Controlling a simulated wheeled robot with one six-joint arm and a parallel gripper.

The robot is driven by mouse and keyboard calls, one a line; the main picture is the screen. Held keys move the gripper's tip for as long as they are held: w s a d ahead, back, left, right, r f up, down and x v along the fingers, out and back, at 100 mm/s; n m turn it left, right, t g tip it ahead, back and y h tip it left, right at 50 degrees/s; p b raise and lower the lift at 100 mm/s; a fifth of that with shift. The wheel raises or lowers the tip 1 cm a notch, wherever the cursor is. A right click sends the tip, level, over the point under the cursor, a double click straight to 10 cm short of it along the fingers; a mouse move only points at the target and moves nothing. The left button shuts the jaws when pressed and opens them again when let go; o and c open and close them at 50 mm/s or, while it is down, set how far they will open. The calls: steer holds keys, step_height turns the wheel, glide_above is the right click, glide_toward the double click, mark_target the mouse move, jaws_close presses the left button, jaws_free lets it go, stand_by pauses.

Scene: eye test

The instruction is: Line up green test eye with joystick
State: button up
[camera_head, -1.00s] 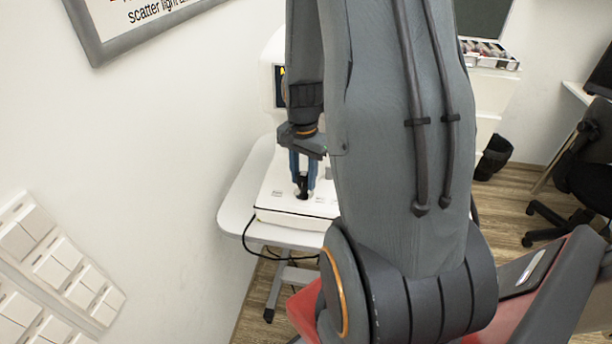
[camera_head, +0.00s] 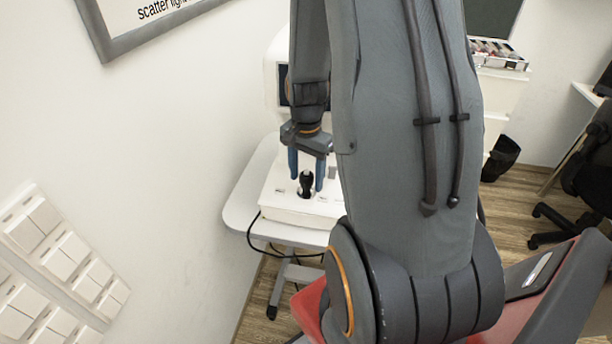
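The black joystick (camera_head: 305,184) stands upright on the white base of the eye test machine (camera_head: 290,212). My gripper (camera_head: 306,172) is above and around the joystick. Its two blue fingers are apart, one on each side of the joystick, with visible gaps, so it is open and holds nothing. The machine's dark screen (camera_head: 283,85) is mostly hidden behind my arm, and only its left edge shows. No green test eye can be seen on it.
The machine stands on a white table (camera_head: 240,205) close to the left wall. A red chair (camera_head: 309,308) is in front, partly behind my arm. A black office chair (camera_head: 590,175) is at the right. Wooden floor (camera_head: 512,215) is clear between them.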

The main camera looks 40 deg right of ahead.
steer(key=shift+r, duration=0.1)
steer(key=shift+r+b, duration=0.8)
steer(key=shift+r, duration=3)
steer(key=s+a+n, duration=0.2)
steer(key=a+n, duration=0.5)
steer(key=a, duration=0.2)
steer(key=s+a+n+t, duration=0.1)
steer(key=s+a+n, duration=0.2)
steer(key=a+n, duration=0.4)
steer(key=shift+a+r+b, duration=0.35)
steer(key=shift+a+r, duration=0.1)
steer(key=shift+a, duration=0.45)
